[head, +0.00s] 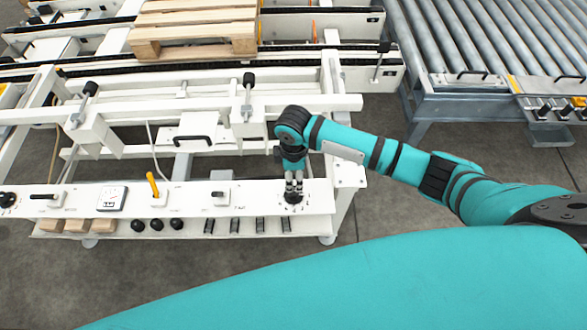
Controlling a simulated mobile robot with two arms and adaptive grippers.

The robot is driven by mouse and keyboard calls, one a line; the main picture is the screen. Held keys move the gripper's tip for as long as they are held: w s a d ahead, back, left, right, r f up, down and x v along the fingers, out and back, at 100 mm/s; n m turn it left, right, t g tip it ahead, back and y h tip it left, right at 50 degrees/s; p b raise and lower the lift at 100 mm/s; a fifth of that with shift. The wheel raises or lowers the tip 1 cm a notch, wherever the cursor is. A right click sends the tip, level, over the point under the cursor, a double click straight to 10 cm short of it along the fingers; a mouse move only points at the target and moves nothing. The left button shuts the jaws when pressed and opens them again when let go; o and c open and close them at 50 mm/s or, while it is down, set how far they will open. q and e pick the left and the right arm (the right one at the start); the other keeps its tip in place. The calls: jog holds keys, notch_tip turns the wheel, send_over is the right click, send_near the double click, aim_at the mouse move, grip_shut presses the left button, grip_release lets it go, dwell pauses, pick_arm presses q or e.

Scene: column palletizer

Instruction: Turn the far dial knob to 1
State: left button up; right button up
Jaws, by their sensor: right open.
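A white control panel (180,200) runs along the front of the machine. A black dial knob (293,198) sits at its right end, with small marks around it. My right gripper (293,187) points down right over this knob with its jaws open. The fingers partly cover the knob, and I cannot tell whether they touch it or which mark it points to. Another black dial knob (8,199) is at the panel's left end, cut by the picture edge. My left gripper is not in view.
The panel also carries a yellow-orange lever (153,186), a gauge (112,199) and small black switches. Loose black knobs (157,224) and wooden blocks (77,225) lie on the shelf below. A wooden pallet (195,25) and a roller conveyor (480,40) are behind.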

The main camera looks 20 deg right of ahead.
notch_tip(320, 180, up, 2)
jog(key=shift+r, duration=0.2)
dwell(0.4)
